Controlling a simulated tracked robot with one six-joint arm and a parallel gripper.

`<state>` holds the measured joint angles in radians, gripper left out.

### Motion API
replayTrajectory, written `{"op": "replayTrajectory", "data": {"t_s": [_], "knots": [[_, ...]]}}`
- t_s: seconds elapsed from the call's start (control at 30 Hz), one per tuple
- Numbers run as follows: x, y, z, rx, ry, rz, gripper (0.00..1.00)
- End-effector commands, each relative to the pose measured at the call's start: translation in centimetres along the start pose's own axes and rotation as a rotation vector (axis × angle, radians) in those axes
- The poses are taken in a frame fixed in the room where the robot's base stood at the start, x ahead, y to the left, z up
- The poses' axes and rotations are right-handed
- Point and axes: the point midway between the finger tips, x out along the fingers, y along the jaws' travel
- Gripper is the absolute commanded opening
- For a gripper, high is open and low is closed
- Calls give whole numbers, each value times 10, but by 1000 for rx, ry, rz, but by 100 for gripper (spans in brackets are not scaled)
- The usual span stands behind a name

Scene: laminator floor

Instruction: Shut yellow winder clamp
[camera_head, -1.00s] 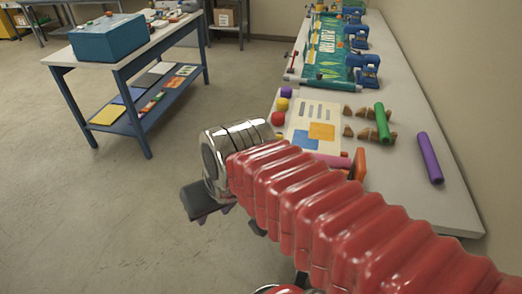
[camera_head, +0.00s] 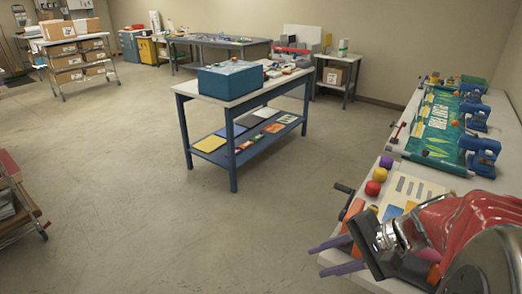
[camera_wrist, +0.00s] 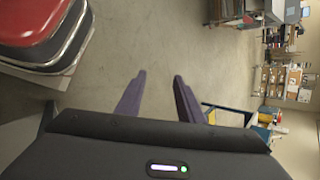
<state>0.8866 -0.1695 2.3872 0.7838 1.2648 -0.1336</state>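My gripper (camera_head: 326,257) has two purple fingers and hangs over the near left edge of the long bench (camera_head: 385,160) in the head view. In the wrist view my gripper (camera_wrist: 160,76) has its fingers apart, with only bare floor between them. On the bench lies a green-blue printed banner (camera_head: 437,128), with several blue clamp-like devices (camera_head: 480,156) along its right side. A red-tipped lever (camera_head: 397,132) stands at its left edge. I cannot make out a clearly yellow winder clamp. My arm and gripper hide part of the near bench.
A blue-legged table (camera_head: 250,97) carrying a teal box (camera_head: 231,78) stands left of the bench. Open floor (camera_head: 130,190) lies between them and farther left.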

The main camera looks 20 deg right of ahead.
Motion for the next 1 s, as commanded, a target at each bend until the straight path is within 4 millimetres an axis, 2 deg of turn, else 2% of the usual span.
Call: {"op": "replayTrajectory", "data": {"t_s": [0.3,0.6,0.8,1.0], "knots": [[-44,10,-63,283,15,-320,34],[-102,37,-120,474,78,-628,34],[-120,47,-134,515,103,-712,34],[-120,47,-134,515,104,-715,34]]}}
